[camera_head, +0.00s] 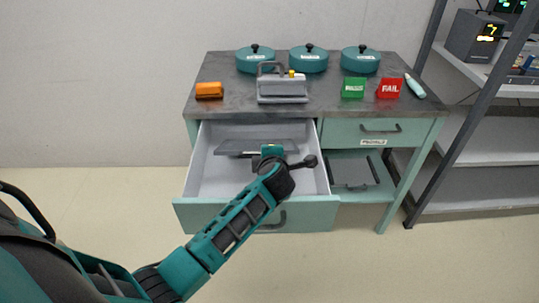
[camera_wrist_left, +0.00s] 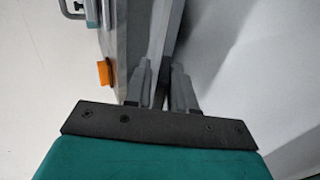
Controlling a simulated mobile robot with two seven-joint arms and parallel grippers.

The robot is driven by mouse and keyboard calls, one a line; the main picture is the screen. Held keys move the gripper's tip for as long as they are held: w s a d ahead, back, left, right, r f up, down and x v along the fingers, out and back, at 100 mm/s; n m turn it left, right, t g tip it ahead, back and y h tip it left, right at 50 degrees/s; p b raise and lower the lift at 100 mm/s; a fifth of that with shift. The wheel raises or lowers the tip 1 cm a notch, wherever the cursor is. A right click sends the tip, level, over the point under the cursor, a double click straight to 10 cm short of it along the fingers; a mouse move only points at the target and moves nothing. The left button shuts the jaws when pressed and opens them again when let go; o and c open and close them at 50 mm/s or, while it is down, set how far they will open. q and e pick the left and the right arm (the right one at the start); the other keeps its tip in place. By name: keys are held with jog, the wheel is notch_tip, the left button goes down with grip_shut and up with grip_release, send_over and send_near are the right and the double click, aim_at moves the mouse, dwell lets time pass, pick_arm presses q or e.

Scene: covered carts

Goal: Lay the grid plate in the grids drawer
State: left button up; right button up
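The grid plate (camera_head: 232,147) is a flat dark grey plate at the back of the open drawer (camera_head: 205,170), within its opening as seen in the head view. I cannot tell whether it touches the drawer floor. My left gripper (camera_head: 270,152) reaches over the drawer front to the plate. In the left wrist view, the gripper's two fingers (camera_wrist_left: 163,85) stand on either side of a thin grey strip, the plate seen edge-on (camera_wrist_left: 167,40). They look shut on it, though the contact is partly hidden. My right gripper is not in view.
The cart top (camera_head: 225,98) carries teal pots (camera_head: 309,60), a grey device (camera_head: 282,90), an orange block (camera_head: 209,90), green and red signs and a bottle. A shut drawer (camera_head: 345,131) is at right, above a shelf with another dark plate (camera_head: 352,171). Shelving (camera_head: 480,150) stands right.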

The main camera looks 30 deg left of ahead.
pick_arm(q)
jog(key=o, duration=0.4)
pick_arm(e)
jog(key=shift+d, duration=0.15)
pick_arm(q)
jog(key=shift+f, duration=0.1)
jog(key=p+v, duration=0.2)
jog(key=v, duration=1)
jog(key=shift+s+d+p, duration=0.2)
jog(key=shift+s+p, duration=0.1)
jog(key=shift+p, duration=0.05)
jog(key=shift+s+r, duration=0.1)
jog(key=shift+r, duration=0.15)
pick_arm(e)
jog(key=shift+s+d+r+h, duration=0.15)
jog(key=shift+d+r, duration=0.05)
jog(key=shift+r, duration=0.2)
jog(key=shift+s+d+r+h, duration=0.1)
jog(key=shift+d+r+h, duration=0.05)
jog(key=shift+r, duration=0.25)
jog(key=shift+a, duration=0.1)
